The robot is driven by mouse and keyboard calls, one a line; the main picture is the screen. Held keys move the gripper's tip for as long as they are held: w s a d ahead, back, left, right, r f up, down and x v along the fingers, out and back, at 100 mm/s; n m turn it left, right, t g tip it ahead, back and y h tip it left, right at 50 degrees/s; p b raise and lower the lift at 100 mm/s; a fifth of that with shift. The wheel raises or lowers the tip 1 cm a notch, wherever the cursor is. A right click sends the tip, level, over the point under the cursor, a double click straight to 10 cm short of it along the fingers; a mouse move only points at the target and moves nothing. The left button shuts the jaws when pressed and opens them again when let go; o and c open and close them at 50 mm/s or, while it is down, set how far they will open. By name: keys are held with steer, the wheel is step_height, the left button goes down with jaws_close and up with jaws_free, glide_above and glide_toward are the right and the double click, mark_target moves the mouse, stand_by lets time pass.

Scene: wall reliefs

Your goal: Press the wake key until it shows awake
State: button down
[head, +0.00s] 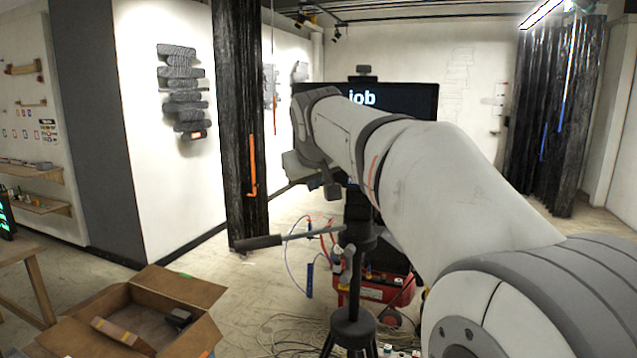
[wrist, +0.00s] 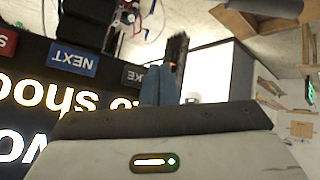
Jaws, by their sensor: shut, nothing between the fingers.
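In the wrist view, which is upside down, a dark grey key (wrist: 133,75) ends in the letters "KE"; the rest of its label is hidden behind my gripper. My gripper (wrist: 160,72) is shut and empty, with its blue-grey fingers overlapping the right part of this key. I cannot tell whether they touch it. A black screen (wrist: 28,85) with large white text lies beside the keys; its text is partly cut off. In the head view, the screen (head: 415,98) shows "job" behind my arm, which hides the keys.
A blue "NEXT" key (wrist: 74,58) sits left of the grey key, and a red key (wrist: 7,42) is at the left edge. A tripod (head: 351,325) with cables stands below the screen. An open cardboard box (head: 195,290) lies on the floor at left.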

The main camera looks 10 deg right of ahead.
steer(key=s, duration=0.1)
steer(key=s+a, duration=0.1)
steer(key=s+b, duration=0.1)
steer(key=shift+a, duration=0.25)
stand_by(0.6)
steer(key=s+f+m+g+y, duration=0.1)
steer(key=s+f+g, duration=0.5)
steer(key=s+f, duration=2)
step_height(320, 180, down, 4)
steer(key=shift+s+d+r+m+y, duration=0.15)
steer(key=shift+s+d+m+y, duration=0.15)
steer(key=shift+d+m, duration=0.1)
